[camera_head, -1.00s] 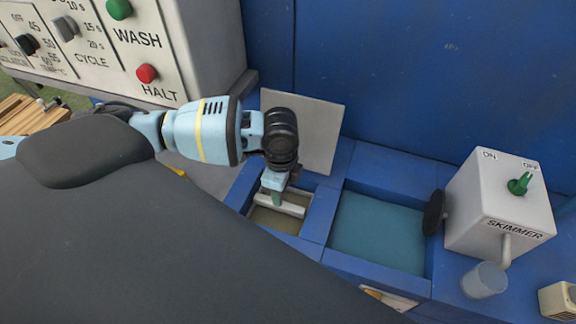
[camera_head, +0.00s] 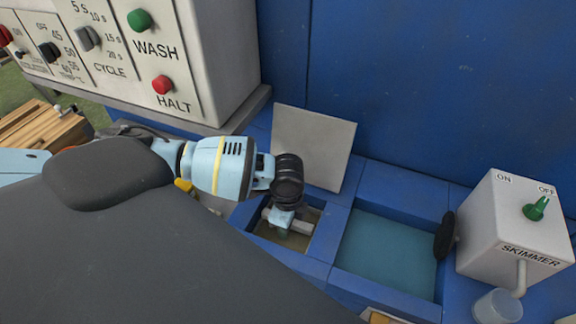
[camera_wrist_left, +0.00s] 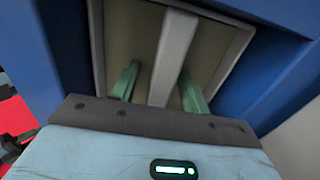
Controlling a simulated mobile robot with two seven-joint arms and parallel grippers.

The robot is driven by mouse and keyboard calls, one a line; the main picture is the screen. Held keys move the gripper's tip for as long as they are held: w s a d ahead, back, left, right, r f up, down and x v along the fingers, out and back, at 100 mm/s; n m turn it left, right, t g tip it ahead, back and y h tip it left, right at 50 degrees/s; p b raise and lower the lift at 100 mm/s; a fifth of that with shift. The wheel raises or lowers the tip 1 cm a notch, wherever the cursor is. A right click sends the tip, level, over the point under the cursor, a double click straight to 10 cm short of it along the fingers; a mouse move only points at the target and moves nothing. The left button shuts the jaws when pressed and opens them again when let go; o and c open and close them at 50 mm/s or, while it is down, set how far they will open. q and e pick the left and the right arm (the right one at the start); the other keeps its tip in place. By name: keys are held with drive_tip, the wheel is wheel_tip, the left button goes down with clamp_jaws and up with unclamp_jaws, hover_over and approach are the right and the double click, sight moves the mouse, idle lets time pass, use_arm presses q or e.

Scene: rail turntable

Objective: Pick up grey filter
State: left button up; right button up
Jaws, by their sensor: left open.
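The grey filter appears to be the piece with a pale grey bar (camera_head: 301,227) in the left compartment of the blue bench. In the left wrist view the bar (camera_wrist_left: 172,58) runs across a beige recess with a light grey rim. My left gripper (camera_head: 281,221) points down into this compartment. In the wrist view its two green fingers (camera_wrist_left: 160,78) are open, one on each side of the bar, with gaps visible. The wrist hides part of the bar in the head view. My right gripper is not in view.
A teal-filled compartment (camera_head: 388,252) lies to the right. A grey plate (camera_head: 312,147) leans behind the left compartment. A skimmer box (camera_head: 512,228) and a clear cup (camera_head: 497,306) stand at the right. A control panel (camera_head: 130,55) is at the upper left.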

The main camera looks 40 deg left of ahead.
use_arm(q)
drive_tip(key=shift+f, duration=0.1)
clamp_jaws()
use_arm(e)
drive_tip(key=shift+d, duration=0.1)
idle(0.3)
